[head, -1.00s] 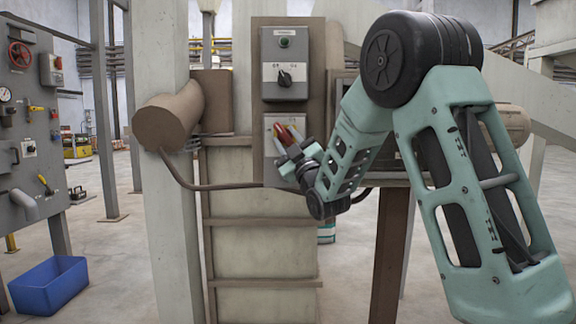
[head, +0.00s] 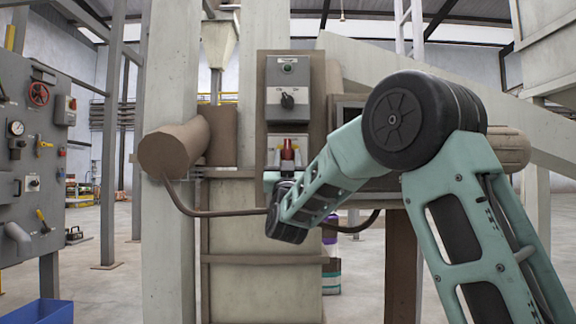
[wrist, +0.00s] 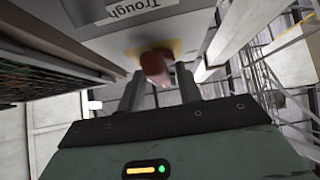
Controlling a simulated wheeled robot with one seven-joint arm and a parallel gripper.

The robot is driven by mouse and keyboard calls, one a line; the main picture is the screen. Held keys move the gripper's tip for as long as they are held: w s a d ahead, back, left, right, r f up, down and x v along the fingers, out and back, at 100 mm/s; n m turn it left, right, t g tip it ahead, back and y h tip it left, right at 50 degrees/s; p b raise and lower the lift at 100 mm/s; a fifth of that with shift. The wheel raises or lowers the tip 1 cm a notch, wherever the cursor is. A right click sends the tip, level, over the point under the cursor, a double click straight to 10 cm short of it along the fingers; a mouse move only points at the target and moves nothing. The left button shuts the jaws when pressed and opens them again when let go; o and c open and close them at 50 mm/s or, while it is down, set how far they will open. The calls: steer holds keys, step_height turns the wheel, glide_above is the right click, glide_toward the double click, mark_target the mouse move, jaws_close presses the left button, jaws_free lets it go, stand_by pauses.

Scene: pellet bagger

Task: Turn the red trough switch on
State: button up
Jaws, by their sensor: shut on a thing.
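The red trough switch (head: 288,150) is a red handle on a yellow plate, on the lower box of the brown panel. In the head view it looks upright. My gripper (head: 287,160) is at the switch from below, its fingers on either side of the red handle and shut on it. In the wrist view, the red handle (wrist: 157,66) shows between the fingertips of my gripper (wrist: 158,88), below a label reading "Trough" (wrist: 130,10). The fingers and wrist hide the lower part of the box.
A grey box with a black rotary knob (head: 287,101) and green button sits directly above. A brown cylinder (head: 174,147) juts out at left, with a cable (head: 215,213) running below. A grey control panel (head: 35,160) stands far left, a blue bin (head: 42,312) below it.

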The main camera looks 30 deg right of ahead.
stand_by(0.4)
steer(key=o, duration=0.6)
steer(key=v, duration=1.7)
steer(key=shift+a+f+p, duration=0.15)
steer(key=shift+f+p, duration=0.05)
steer(key=shift+p, duration=0.2)
